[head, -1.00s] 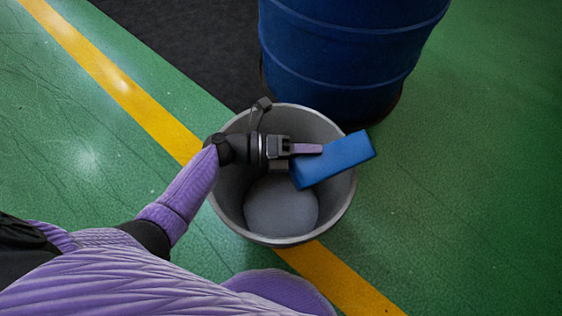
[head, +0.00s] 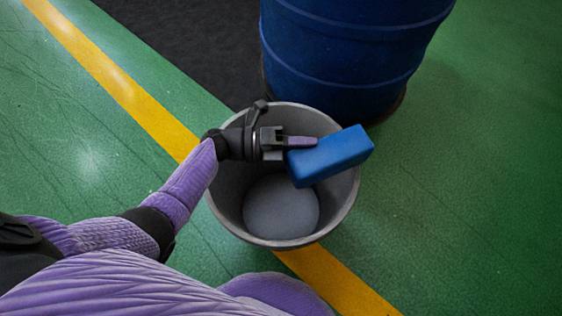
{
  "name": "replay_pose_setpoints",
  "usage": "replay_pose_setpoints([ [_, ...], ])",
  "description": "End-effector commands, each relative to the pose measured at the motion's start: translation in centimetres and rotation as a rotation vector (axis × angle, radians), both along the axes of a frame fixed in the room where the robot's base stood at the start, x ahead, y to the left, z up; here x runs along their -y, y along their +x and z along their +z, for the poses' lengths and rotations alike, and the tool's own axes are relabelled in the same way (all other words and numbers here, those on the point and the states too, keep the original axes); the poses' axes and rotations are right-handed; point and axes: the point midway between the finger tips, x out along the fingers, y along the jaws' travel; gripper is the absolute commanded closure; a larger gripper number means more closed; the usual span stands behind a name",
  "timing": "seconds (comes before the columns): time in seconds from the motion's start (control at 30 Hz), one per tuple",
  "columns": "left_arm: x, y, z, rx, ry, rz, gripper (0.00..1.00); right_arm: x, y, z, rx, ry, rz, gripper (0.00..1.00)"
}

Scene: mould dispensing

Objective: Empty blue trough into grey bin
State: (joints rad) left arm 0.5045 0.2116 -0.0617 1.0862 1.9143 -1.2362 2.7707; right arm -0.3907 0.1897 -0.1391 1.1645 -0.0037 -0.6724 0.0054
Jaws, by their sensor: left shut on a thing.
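The blue trough (head: 332,157) is in the head view, held over the right part of the grey bin (head: 337,208). Its outer faces show and its opening is hidden, so I cannot see what is in it. My left gripper (head: 302,143) is shut on the trough's left end, above the bin's opening. The bin stands upright on the floor, and its visible bottom looks bare and grey. My right gripper is not in view.
A large blue drum (head: 350,50) stands just behind the bin. A yellow line (head: 110,80) crosses the green floor (head: 470,200) and passes under the bin. A dark mat (head: 190,50) lies at the back left. The floor at the right is clear.

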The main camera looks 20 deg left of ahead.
Motion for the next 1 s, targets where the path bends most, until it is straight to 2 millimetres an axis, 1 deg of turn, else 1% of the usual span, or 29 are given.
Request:
replay_pose_setpoints([
  [0.13, -0.1, 0.1, 0.0, -0.013, -0.015, 0.0, 1.0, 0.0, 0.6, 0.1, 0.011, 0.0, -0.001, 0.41],
  [0.37, -0.2, 0.2, -0.1, -0.036, -0.038, 0.0, 1.0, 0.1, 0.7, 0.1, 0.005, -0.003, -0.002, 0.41],
  [0.57, -0.4, 0.4, -0.1, -0.054, -0.057, 0.0, 1.0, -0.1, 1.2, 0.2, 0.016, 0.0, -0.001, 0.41],
  [1.0, -0.7, 0.6, -0.1, -0.097, -0.1, 0.0, 1.0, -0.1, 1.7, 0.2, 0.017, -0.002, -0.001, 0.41],
])
